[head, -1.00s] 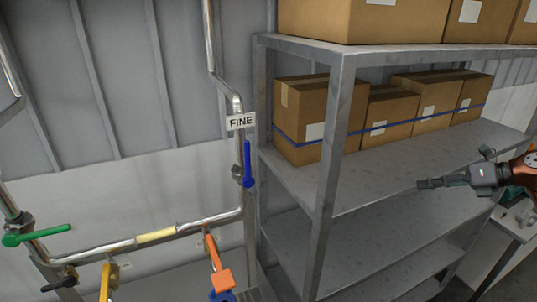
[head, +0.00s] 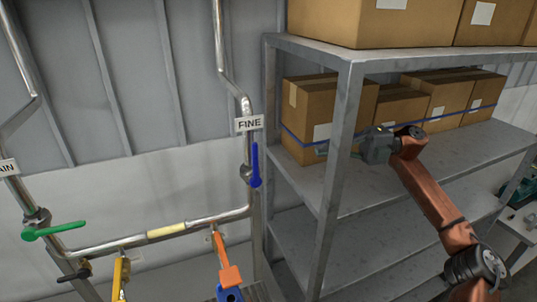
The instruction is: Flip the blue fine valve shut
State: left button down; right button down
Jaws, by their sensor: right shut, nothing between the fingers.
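The blue fine valve handle (head: 255,166) points up and down along the vertical steel pipe, left of the shelf. A white label reading FINE (head: 249,123) is just above it. My right gripper (head: 325,149) is shut and empty. It reaches in from the right at the height of the lower boxes, partly hidden behind the front shelf post, and is apart from the blue handle, to its right. My left gripper is not in view.
A grey metal shelf (head: 345,130) with cardboard boxes (head: 333,110) stands close to the right of the valve. Left along the pipes are a green handle (head: 55,230), a yellow handle (head: 118,275) and an orange handle (head: 227,262). The wall behind is bare.

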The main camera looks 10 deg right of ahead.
aim_at(255, 163)
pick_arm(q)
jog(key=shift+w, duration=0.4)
pick_arm(e)
jog(key=shift+w+a, duration=0.1)
jog(key=shift+a, duration=0.3)
